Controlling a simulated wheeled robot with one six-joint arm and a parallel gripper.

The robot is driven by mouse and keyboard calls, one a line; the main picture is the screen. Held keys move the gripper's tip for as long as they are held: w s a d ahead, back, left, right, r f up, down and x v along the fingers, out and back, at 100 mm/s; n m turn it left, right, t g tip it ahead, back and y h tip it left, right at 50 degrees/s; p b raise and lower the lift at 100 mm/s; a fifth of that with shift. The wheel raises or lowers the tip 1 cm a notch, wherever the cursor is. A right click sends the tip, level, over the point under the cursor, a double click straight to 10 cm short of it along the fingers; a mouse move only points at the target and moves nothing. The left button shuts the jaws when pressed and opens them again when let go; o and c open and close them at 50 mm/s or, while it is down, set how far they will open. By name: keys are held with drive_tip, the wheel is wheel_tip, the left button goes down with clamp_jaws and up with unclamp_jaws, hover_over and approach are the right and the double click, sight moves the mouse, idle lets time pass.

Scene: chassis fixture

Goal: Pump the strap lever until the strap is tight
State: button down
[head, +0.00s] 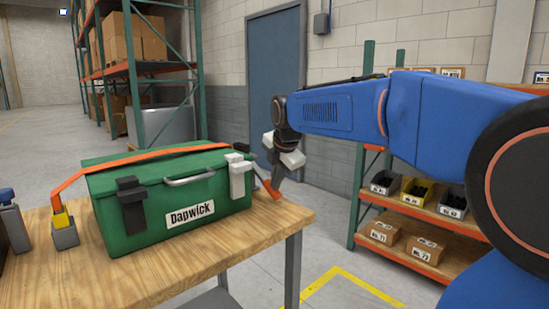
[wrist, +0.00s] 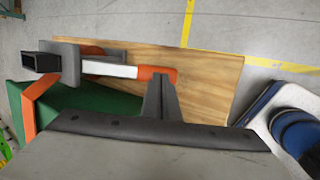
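A green chest (head: 165,200) labelled Dapwick stands on a wooden table (head: 225,254). An orange strap (head: 140,158) runs over its lid and down the left side to a small grey anchor (head: 64,236). At the chest's right end is the strap lever, with an orange grip (head: 272,190). In the wrist view the lever's pale bar (wrist: 108,69) runs from a dark grey ratchet housing (wrist: 66,56) to the orange grip (wrist: 157,73). My gripper (wrist: 158,82) has its fingers together, tips at the orange grip. I cannot tell whether the grip is between them.
Shelves with bins (head: 418,190) and cartons stand behind my arm at right. A tall rack (head: 135,60) with boxes stands at back left. A blue door (head: 275,75) is behind. The table's right edge lies close to the lever. Floor beyond carries yellow lines.

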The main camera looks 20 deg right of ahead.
drive_tip(key=shift+f, duration=0.4)
drive_tip(key=v, duration=1.8)
drive_tip(key=shift+w, duration=0.15)
drive_tip(key=shift+r, duration=0.1)
